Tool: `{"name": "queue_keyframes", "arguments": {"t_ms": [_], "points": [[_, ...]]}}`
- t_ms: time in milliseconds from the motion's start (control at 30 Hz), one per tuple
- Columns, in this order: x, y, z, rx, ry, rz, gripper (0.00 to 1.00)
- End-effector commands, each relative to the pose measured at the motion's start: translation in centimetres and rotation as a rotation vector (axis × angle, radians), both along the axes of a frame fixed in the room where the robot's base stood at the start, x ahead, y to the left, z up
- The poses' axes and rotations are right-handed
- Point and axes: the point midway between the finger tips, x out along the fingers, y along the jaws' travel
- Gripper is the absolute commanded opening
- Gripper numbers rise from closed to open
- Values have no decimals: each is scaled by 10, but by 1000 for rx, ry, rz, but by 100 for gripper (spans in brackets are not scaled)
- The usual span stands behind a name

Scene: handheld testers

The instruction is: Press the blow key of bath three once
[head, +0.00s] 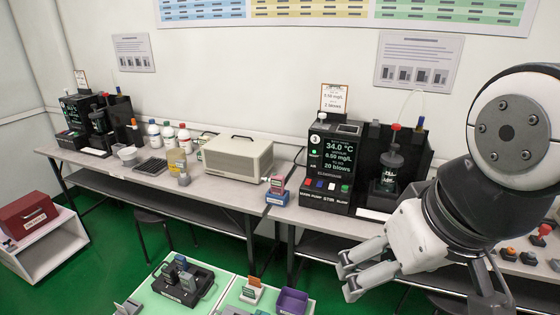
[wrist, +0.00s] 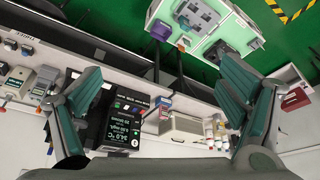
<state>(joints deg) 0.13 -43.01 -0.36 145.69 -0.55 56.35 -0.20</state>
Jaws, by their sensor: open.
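The near bath unit (head: 332,160) is a black box on the bench at centre right. The unit also shows upside down in the wrist view (wrist: 125,125), between the fingers. My gripper (head: 347,275) is open and empty, in front of the bench and right of the keys; its spread fingers show in the wrist view (wrist: 160,90).
A black stand with a bottle (head: 389,172) stands right of the unit. A beige box (head: 238,158), a small pink and blue device (head: 278,190) and several bottles (head: 168,135) stand to the left. Another black unit (head: 85,120) is at the far left. A low table (head: 235,290) with testers stands in front.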

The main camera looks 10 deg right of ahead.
Motion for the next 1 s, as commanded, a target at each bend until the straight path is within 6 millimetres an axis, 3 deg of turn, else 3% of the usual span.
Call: {"name": "queue_keyframes", "arguments": {"t_ms": [33, 67, 333, 1000], "points": [[0, 0, 0, 0, 0, 0, 68], [0, 0, 0, 0, 0, 0, 61], [0, 0, 0, 0, 0, 0, 0], [0, 0, 0, 0, 0, 0, 0]]}}
